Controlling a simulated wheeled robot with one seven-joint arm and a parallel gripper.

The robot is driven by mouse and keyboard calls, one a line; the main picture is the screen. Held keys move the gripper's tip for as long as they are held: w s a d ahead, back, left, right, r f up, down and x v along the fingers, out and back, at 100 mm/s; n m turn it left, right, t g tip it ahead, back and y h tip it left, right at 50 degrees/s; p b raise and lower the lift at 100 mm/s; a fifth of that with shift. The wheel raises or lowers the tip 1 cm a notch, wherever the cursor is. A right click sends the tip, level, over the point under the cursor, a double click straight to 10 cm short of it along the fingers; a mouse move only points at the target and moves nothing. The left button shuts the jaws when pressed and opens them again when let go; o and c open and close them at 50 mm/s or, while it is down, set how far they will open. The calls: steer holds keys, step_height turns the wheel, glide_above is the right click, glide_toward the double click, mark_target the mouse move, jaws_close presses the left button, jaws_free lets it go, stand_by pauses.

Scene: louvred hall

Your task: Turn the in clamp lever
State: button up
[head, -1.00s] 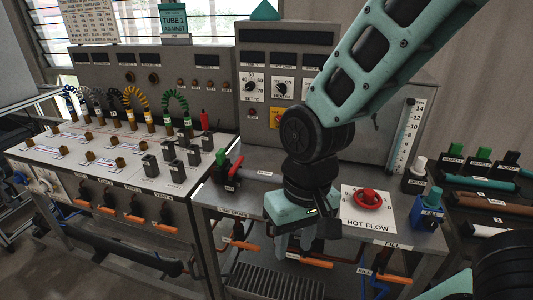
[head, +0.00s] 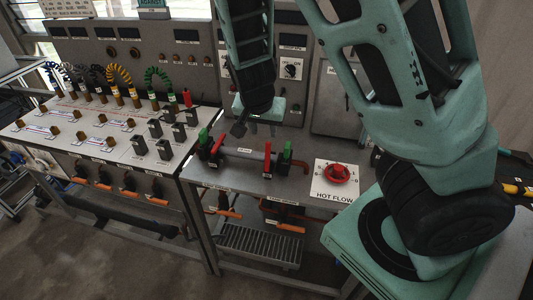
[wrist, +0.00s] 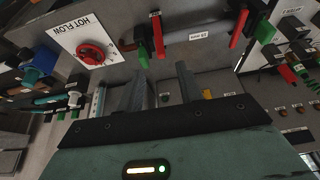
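A grey tube (head: 243,153) lies across the bench top between two clamps, each with a red lever and a green part. The left red lever (head: 217,144) and right red lever (head: 268,154) stand up in the head view. In the wrist view the levers show as one red lever (wrist: 157,36) and another red lever (wrist: 239,27). I cannot read which clamp is marked "in". My gripper (head: 262,129) hangs behind and above the tube, apart from both levers. Its two fingers (wrist: 161,82) are spread with nothing between them.
A red knob (head: 337,173) on a white HOT FLOW plate sits right of the tube. A panel (head: 130,62) with dials stands behind. A bench with coiled cables (head: 118,75) and black switches is to the left. My arm hides much of the right side.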

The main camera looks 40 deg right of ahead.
mark_target(268, 152)
steer(key=b+x, duration=0.2)
steer(key=x, duration=1.2)
steer(key=shift+f+b, duration=0.2)
steer(key=shift+b, duration=0.1)
jaws_close()
